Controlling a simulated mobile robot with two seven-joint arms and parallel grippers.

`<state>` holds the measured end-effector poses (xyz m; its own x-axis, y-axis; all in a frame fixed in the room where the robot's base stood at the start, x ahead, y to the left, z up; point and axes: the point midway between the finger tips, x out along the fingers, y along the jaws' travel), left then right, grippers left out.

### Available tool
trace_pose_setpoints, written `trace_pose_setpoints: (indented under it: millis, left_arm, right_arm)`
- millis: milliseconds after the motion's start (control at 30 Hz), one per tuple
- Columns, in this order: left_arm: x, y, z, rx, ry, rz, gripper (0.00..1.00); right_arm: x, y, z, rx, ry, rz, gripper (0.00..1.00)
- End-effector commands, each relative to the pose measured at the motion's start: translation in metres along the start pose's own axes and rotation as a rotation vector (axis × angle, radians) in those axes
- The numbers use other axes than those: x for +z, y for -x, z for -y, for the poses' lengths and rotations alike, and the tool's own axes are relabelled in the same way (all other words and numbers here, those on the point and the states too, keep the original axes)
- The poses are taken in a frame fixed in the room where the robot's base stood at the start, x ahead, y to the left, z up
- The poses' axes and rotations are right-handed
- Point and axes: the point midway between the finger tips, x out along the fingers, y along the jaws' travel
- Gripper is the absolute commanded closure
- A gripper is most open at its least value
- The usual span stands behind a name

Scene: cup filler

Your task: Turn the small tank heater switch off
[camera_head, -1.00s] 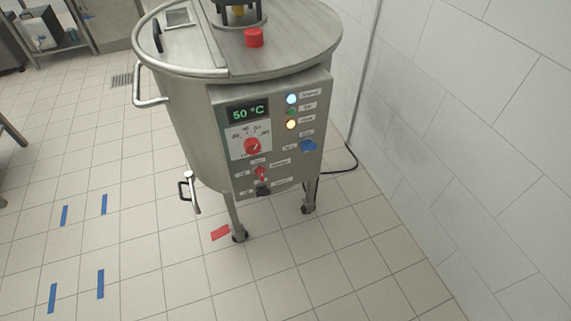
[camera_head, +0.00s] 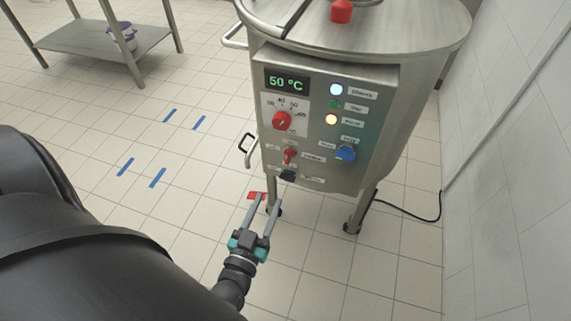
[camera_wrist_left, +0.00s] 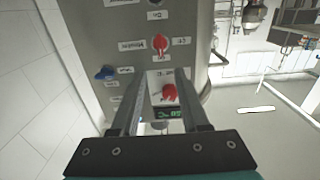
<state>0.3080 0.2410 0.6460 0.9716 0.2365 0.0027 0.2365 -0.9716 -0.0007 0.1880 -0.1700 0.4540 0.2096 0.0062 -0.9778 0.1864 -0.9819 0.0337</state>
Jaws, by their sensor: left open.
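The steel tank (camera_head: 350,42) has a front control panel (camera_head: 318,120). Its display (camera_head: 287,82) reads 50 °C above a red temperature dial (camera_head: 282,121). Below are a red rotary switch (camera_head: 290,155), a blue switch (camera_head: 345,153) and a black switch (camera_head: 288,175). The labels are too small to tell which is the heater's. My left gripper (camera_head: 264,200) is open and empty, low before the panel's lower left. In the left wrist view the panel appears upside down, with the red switch (camera_wrist_left: 160,46) beyond my fingertips (camera_wrist_left: 158,74) and the dial (camera_wrist_left: 170,92) between the fingers.
A tiled wall (camera_head: 510,170) stands close at the right, with a black cable (camera_head: 410,213) on the floor. A steel table (camera_head: 95,40) stands back left.

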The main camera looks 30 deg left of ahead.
Motion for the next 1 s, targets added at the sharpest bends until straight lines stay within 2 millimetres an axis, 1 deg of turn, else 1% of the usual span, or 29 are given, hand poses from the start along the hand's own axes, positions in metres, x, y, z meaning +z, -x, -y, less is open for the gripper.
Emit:
trace_pose_setpoints:
  millis: [33, 333, 500, 600, 800, 1000]
  left_arm:
    - [0.000, -0.010, 0.000, 0.000, -0.001, -0.005, 0.55]
    - [0.001, -0.060, -0.001, 0.002, 0.000, -0.003, 0.55]
    - [0.002, -0.091, -0.001, 0.002, -0.001, -0.002, 0.55]
    - [0.002, -0.106, -0.001, 0.002, 0.001, -0.001, 0.55]
    - [0.002, -0.127, -0.001, 0.003, 0.000, 0.001, 0.55]
    - [0.001, -0.135, -0.001, 0.003, 0.000, 0.003, 0.55]
  right_arm:
    - [-0.003, 0.002, 0.002, -0.002, -0.001, -0.003, 0.50]
    - [-0.019, 0.024, 0.007, -0.011, -0.006, -0.010, 0.50]
    - [-0.034, 0.037, 0.006, -0.010, -0.008, -0.039, 0.50]
    - [-0.041, 0.045, 0.006, -0.009, -0.009, -0.053, 0.50]
    - [-0.051, 0.058, 0.005, -0.007, -0.010, -0.074, 0.50]
    - [-0.055, 0.064, 0.005, -0.007, -0.010, -0.083, 0.50]
